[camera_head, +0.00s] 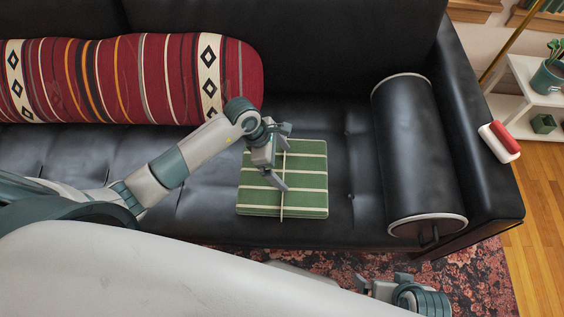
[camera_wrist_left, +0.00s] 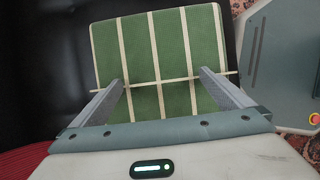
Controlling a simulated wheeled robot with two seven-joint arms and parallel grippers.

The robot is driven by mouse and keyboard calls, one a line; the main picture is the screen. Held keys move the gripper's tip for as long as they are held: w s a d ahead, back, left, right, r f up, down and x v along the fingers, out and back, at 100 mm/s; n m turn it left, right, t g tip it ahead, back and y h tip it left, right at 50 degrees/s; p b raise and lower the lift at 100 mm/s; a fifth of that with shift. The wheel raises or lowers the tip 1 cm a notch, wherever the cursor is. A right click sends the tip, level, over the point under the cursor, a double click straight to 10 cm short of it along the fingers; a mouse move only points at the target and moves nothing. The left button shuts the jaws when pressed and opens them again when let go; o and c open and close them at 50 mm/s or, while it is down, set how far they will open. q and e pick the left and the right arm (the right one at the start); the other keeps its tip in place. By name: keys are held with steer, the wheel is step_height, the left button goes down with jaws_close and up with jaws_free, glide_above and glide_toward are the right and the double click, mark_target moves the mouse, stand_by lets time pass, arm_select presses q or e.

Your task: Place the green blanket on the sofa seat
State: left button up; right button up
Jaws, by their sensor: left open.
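The green blanket (camera_head: 308,180), folded into a flat square with cream stripes, lies on the black sofa seat (camera_head: 205,210). My left gripper (camera_head: 281,158) is over the blanket, open and with nothing held. In the left wrist view the blanket (camera_wrist_left: 172,45) fills the middle, and the open fingers (camera_wrist_left: 162,78) reach over its near part. I cannot tell whether they touch it. A thin pale strip crosses the blanket and sticks out past its edges. Part of my right gripper (camera_head: 385,284) shows low in the head view; its jaws are unclear.
A striped red bolster (camera_head: 150,80) lies along the seat's left back. A red and white object (camera_head: 499,141) is on that armrest. Bare seat lies around the blanket.

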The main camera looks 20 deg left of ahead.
arm_select(q)
steer(key=v, duration=1.1)
steer(key=shift+a+r+p, duration=0.25)
steer(key=shift+r+p, duration=0.05)
steer(key=shift+r, duration=0.05)
arm_select(e)
steer(key=shift+s+d+g, duration=0.3)
steer(key=shift+d, duration=0.2)
arm_select(q)
steer(key=shift+s, duration=0.1)
arm_select(e)
steer(key=shift+a+r, duration=0.1)
